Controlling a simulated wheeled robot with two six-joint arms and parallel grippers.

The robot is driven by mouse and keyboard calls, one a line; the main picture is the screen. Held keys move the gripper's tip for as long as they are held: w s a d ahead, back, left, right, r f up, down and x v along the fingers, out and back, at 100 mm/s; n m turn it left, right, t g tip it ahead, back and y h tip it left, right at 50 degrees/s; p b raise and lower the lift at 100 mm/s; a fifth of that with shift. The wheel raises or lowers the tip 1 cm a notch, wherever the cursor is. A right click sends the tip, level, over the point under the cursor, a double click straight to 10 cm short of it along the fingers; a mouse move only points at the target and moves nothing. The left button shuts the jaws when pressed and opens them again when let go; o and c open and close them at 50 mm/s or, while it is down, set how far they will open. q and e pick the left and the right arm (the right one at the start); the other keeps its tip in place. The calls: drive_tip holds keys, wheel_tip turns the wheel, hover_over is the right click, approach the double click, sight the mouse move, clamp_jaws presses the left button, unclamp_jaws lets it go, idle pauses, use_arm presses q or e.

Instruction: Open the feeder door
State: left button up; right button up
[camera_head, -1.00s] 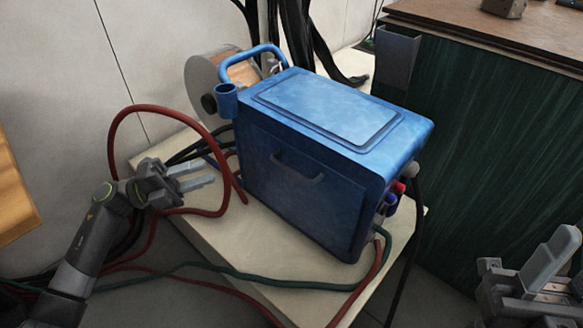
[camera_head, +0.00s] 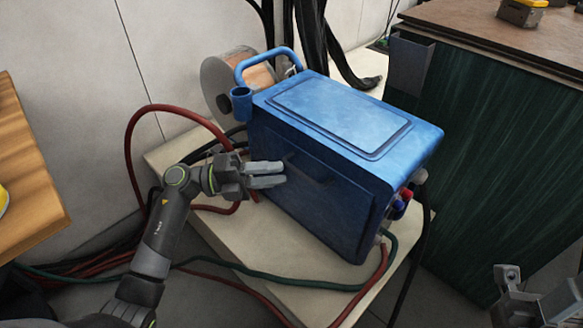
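The blue wire feeder (camera_head: 340,120) stands on a pale stand, with its closed door (camera_head: 340,215) on the front-left side. A dark bar handle (camera_head: 312,172) is on the upper part of the door. My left gripper (camera_head: 282,174) is in front of the door, its fingertips close to the handle's left end. Its two fingers show a narrow gap, with nothing seen between them. I cannot tell whether they touch the handle. My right gripper (camera_head: 535,292) is at the bottom right corner, partly cut off, with its fingers apart and empty, away from the feeder.
A wire spool (camera_head: 218,85) sits behind the feeder. Red hose (camera_head: 130,150) and green hose (camera_head: 270,281) loop around the stand (camera_head: 230,235). A dark green cabinet (camera_head: 490,150) stands at right, and a wooden table (camera_head: 30,180) at left.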

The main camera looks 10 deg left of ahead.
use_arm(q)
drive_tip(key=shift+w+d+r, duration=0.15)
drive_tip(key=shift+d, duration=0.9)
drive_tip(key=shift+w+d+r, duration=0.15)
drive_tip(key=shift+d, duration=0.9)
clamp_jaws()
